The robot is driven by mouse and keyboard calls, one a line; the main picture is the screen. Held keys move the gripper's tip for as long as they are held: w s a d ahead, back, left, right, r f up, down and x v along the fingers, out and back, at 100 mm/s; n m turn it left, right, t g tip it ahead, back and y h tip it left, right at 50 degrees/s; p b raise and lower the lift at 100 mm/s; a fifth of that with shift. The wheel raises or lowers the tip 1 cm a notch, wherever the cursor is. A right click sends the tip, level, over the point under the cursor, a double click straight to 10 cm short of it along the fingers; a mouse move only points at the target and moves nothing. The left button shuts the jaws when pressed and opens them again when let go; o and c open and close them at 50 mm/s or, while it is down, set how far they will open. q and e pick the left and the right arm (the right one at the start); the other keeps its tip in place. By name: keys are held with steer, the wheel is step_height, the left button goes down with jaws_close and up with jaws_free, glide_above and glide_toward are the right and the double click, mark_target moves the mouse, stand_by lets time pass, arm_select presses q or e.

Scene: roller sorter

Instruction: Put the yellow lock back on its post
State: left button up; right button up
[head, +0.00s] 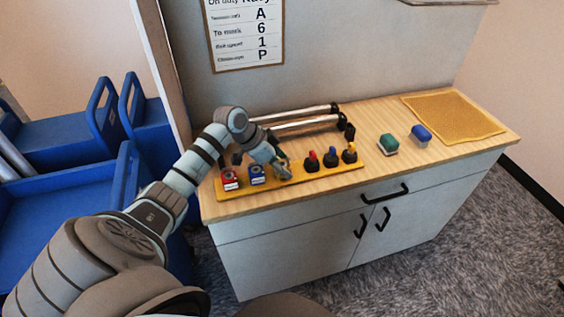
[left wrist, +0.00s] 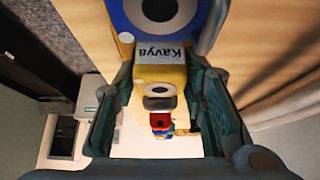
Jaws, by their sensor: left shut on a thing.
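My left gripper (head: 283,172) is over the yellow rack (head: 315,178), just right of the blue lock (head: 257,174) there. In the left wrist view, a yellow block (left wrist: 178,76), which looks like the yellow lock, sits between the two fingers (left wrist: 160,100), and the jaws are shut on it. A white label reading "Kavya" shows just above it. In the head view the lock is hidden by the gripper. Black posts with red (head: 312,156), blue (head: 331,154) and yellow (head: 349,153) marks stand to the right. I cannot tell whether the lock touches a post. My right gripper is not in view.
A red lock (head: 229,180) sits at the rack's left end. Metal rollers (head: 305,120) lie behind the rack. A green block (head: 388,144) and a blue block (head: 421,134) stand to the right, before a yellow mat (head: 455,115). Blue bins (head: 70,185) are at left.

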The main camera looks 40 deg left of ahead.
arm_select(q)
steer(key=o, duration=1.3)
steer(key=v, duration=1.1)
steer(key=shift+a, duration=0.15)
steer(key=shift+s+r, duration=0.3)
steer(key=shift+r, duration=0.1)
steer(key=shift+w, duration=0.1)
steer(key=shift+f, duration=0.1)
